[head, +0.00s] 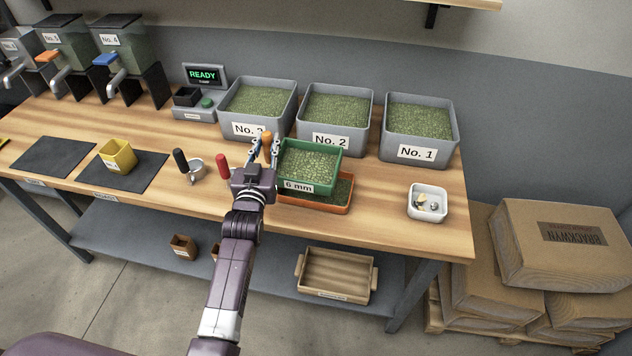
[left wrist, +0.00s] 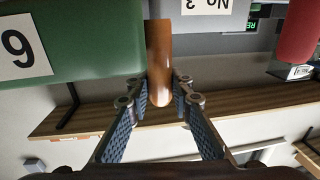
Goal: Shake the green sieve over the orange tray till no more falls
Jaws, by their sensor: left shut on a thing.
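The green sieve (head: 297,186), labelled "6 mm", holds pale green beans and is over the orange tray (head: 312,204). Darker green beans show in the tray at the sieve's right and front; the rest of the tray is hidden under the sieve. My left gripper (head: 266,153) is at the sieve's left side, shut on its orange-brown handle. In the left wrist view the handle (left wrist: 160,62) runs between the fingers, and the green sieve wall (left wrist: 95,40) fills the upper left. I cannot tell the gap between sieve and tray. My right gripper is not in view.
Grey bins No. 2 (head: 331,143) and No. 1 (head: 416,153), plus a third, stand full of green beans behind. A white dish (head: 427,203) is to the right.

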